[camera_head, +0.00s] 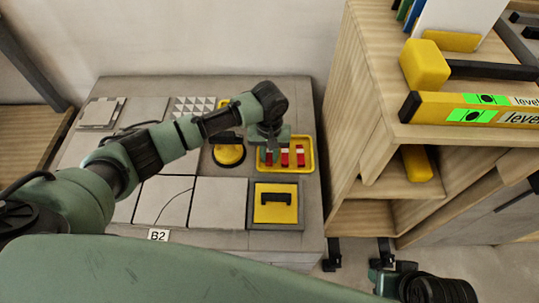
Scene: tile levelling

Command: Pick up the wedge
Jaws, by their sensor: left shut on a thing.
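Several red-and-white wedges stand in a yellow tray (311,166) on the grey worktop. My left gripper (270,150) reaches down over the left side of this tray. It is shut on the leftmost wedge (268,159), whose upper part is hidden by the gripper. Two more wedges, the middle one (284,158) and the right one (300,157), stand to its right. The held wedge looks still within the tray; I cannot tell if it is lifted. Part of my right arm shows at the bottom right; its fingertips are not clear.
A yellow suction cup (229,154) stands just left of the tray. A yellow box with a black handle (275,205) lies in front. Grey tiles (219,201) cover the worktop, with a B2 label (158,236). A wooden shelf (365,120) with a yellow level (470,107) stands right.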

